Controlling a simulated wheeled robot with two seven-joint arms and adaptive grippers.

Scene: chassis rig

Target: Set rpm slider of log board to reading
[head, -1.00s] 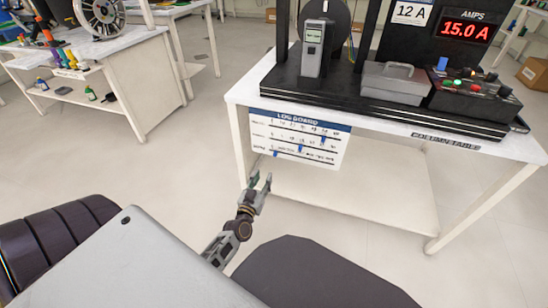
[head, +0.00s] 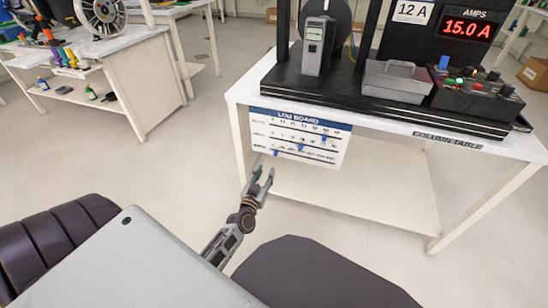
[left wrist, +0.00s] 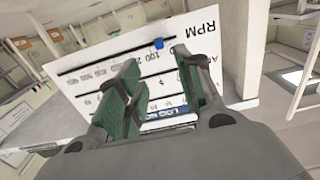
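The log board (head: 297,131) is a white panel with a blue header, hanging from the front edge of the bench. It has several scale rows with blue sliders. The lowest row's blue slider (head: 276,153) sits near that row's left end. In the left wrist view the board appears upside down, and a blue slider (left wrist: 158,43) sits on the row by the letters RPM, near a 100 mark. My left gripper (head: 264,175) is open and empty, just below the board's lower left part and apart from the slider. A grey handheld meter (head: 313,47) has a small screen, too small to read. My right gripper is out of view.

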